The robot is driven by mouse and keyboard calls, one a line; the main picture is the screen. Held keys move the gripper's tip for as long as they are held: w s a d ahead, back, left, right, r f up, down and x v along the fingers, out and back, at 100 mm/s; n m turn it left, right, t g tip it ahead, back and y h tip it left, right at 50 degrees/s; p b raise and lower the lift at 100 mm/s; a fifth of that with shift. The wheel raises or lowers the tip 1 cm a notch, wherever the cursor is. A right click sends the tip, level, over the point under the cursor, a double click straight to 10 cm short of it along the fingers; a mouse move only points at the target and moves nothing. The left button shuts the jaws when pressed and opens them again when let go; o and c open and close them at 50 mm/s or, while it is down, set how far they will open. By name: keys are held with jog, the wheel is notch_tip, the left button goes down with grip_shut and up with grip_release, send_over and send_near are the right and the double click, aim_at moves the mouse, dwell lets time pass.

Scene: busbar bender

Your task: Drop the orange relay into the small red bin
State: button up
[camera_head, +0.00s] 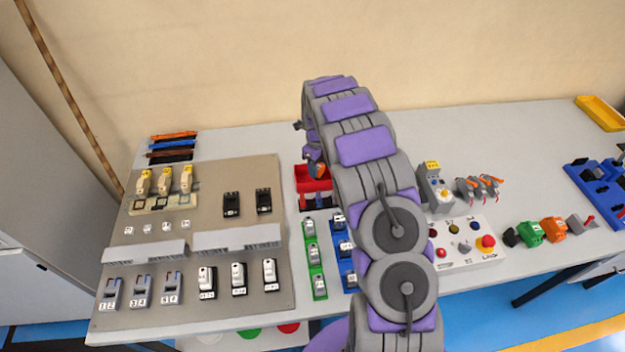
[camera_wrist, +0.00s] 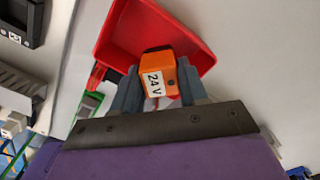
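The orange relay (camera_wrist: 157,75), with a white "24 V" label, sits between the two fingers of my gripper (camera_wrist: 158,92) in the wrist view. The fingers are shut on its sides. The small red bin (camera_wrist: 110,45) lies just beyond the relay in the wrist view, and the relay overlaps its near part. In the head view the red bin (camera_head: 311,186) stands on the table, left of my arm. A bit of orange shows above the bin in the head view, while my arm hides most of the gripper. The exact height of the relay above the bin is hard to tell.
A grey panel (camera_head: 215,270) with relays and switches fills the left of the table. Green (camera_head: 318,285) and blue trays stand in front of the bin. A button box (camera_head: 465,243), colored connectors and a yellow bin (camera_head: 601,113) are at the right.

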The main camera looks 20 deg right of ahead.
jog(key=o, duration=0.3)
jog(key=shift+a, duration=0.25)
jog(key=shift+o, duration=0.8)
jog(key=shift+d, duration=0.3)
jog(key=shift+o, duration=0.4)
jog(key=shift+d+f, duration=0.1)
jog(key=shift+d, duration=0.8)
jog(key=r, duration=0.2)
jog(key=a+r, duration=0.1)
jog(key=r, duration=0.1)
jog(key=r+p, duration=0.1)
jog(key=shift+w+a+r, duration=0.1)
jog(key=shift+a+r, duration=0.25)
jog(key=shift+r, duration=0.05)
notch_tip(320, 180, up, 12)
jog(key=d+p, duration=0.2)
jog(key=shift+d+f, duration=0.2)
jog(key=shift+d, duration=0.05)
